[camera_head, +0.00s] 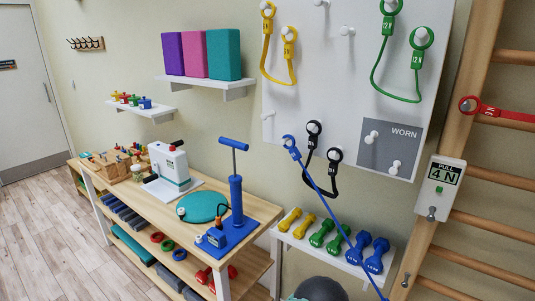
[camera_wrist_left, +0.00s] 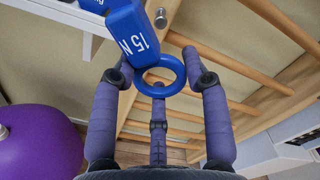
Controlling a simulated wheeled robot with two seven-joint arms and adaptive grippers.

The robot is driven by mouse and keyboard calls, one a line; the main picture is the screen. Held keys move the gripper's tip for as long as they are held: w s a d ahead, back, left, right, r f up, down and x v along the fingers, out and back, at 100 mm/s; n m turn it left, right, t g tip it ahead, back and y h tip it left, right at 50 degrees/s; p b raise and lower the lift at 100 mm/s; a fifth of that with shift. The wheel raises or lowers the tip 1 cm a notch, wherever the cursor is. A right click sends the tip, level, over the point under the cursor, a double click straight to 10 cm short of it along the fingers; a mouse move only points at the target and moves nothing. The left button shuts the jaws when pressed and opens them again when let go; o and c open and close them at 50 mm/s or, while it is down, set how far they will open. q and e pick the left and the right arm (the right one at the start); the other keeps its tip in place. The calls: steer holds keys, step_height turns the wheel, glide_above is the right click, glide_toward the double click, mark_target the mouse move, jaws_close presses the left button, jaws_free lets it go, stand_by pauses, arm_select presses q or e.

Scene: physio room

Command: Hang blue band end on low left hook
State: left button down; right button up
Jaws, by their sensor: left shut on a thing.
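The held blue band end (camera_wrist_left: 137,38) is a blue tab marked 15 N with a ring, in the left wrist view. My left gripper (camera_wrist_left: 158,75) is shut on it, with its padded fingers around the ring. In the head view, the band's other blue end (camera_head: 291,147) is up at the lower left of the white board, and the blue band (camera_head: 325,194) runs taut down right, out of the picture. A metal peg (camera_wrist_left: 160,18) on wood shows just beyond the held ring, apart from it. Neither gripper shows in the head view.
A wooden ladder (camera_head: 452,130) with rungs stands at the right, bearing a 4 N pull plate (camera_head: 439,185) and low metal pegs (camera_head: 405,280). A white shelf (camera_head: 340,262) holds coloured dumbbells. A purple ball (camera_wrist_left: 38,142) is close left of my left gripper.

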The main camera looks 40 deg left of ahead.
mark_target(404, 285)
arm_select(q)
steer(key=w+b, duration=0.3)
steer(key=w, duration=0.7)
steer(key=shift+w+d+f, duration=0.15)
steer(key=shift+d+f, duration=0.05)
steer(key=shift+f, duration=0.1)
stand_by(0.6)
steer(key=shift+w+d+f+b, duration=0.1)
steer(key=shift+w+b, duration=0.65)
steer(key=shift+w, duration=1.6)
stand_by(1.5)
steer(key=shift+a+r+p, duration=0.3)
steer(key=shift+p, duration=0.05)
stand_by(0.4)
steer(key=c, duration=0.6)
jaws_free()
steer(key=shift+o, duration=0.2)
steer(key=shift+w+r, duration=0.15)
steer(key=shift+o, duration=0.9)
steer(key=shift+a+r, duration=0.1)
